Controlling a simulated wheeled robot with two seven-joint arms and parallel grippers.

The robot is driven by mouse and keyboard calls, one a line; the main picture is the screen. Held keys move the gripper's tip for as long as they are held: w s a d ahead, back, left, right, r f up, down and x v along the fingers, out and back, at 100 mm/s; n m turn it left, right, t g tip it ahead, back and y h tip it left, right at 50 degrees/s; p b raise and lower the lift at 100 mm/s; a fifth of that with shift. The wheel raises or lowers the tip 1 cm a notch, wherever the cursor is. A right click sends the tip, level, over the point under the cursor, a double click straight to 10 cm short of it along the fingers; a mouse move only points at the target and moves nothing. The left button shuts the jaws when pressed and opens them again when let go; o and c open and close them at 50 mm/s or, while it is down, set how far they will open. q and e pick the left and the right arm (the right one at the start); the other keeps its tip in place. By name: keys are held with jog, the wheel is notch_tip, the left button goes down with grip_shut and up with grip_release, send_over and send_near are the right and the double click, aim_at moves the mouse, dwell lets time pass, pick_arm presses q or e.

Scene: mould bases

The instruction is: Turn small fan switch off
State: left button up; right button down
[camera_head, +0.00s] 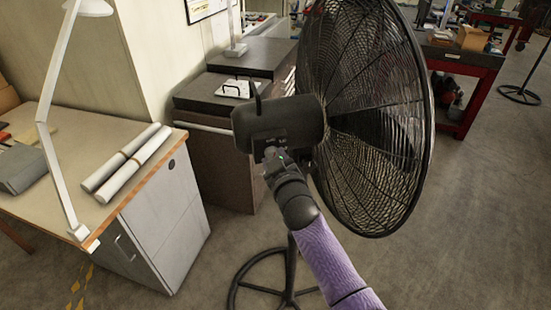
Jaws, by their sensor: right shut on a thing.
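A large black pedestal fan (375,100) stands in front of me, its round wire cage facing away to the right. Its dark motor housing (270,118) is at the back of the cage. My right gripper (272,155) comes up from the bottom right and is at the lower rear of the housing, shut on a small part there. That part is hidden by the gripper, and the switch itself is too small to make out. My left gripper is not in view.
A desk (95,200) with rolled papers (134,163) and a white lamp (52,120) stands at the left. Dark cabinets (222,150) are behind the fan. A red workbench (462,85) is at the back right.

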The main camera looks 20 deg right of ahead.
jog(key=shift+n+h, duration=0.3)
jog(key=shift+n, duration=1.2)
jog(key=shift+c, duration=1.2)
grip_release()
jog(key=s+r, duration=0.1)
jog(key=s, duration=0.9)
jog(key=shift+a, duration=0.2)
